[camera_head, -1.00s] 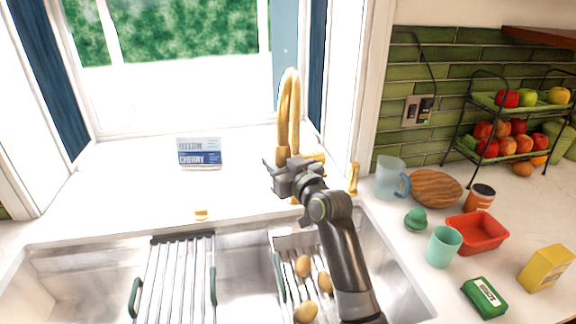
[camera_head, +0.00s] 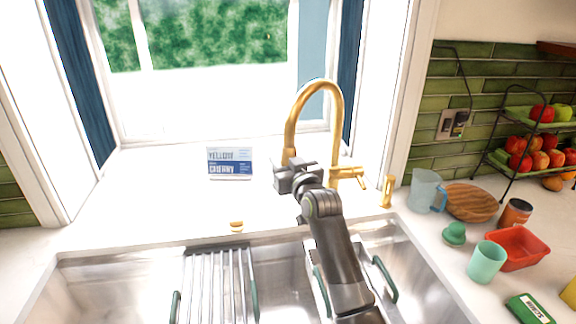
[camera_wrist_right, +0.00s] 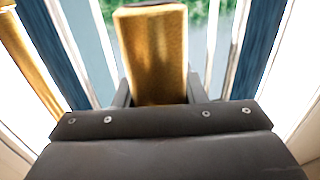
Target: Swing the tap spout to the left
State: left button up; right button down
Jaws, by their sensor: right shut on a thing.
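The gold tap (camera_head: 342,125) stands behind the sink, its tall arched spout now curving to the left and its tip coming down at my right gripper. My right gripper (camera_head: 291,168) is shut on the end of the spout. In the right wrist view the gold spout end (camera_wrist_right: 155,55) sits between the two fingers (camera_wrist_right: 155,92), with the tap's upright at the far left. The tap's side handle (camera_head: 350,172) points right. My left gripper is in neither view.
The steel sink (camera_head: 110,285) lies in front, with a drying rack (camera_head: 215,285) across it. A blue jug (camera_head: 425,190), a wooden board (camera_head: 470,202) and a red tray (camera_head: 520,248) are on the right counter.

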jog(key=shift+w+r, duration=0.3)
jog(key=c, duration=1.3)
grip_release()
jog(key=shift+c, duration=0.2)
jog(key=o, duration=0.4)
jog(key=shift+w+d+f, duration=0.15)
jog(key=shift+d+f, duration=0.1)
jog(key=shift+d, duration=0.25)
jog(key=shift+o, duration=0.2)
jog(key=shift+a, duration=0.3)
jog(key=shift+f, duration=0.1)
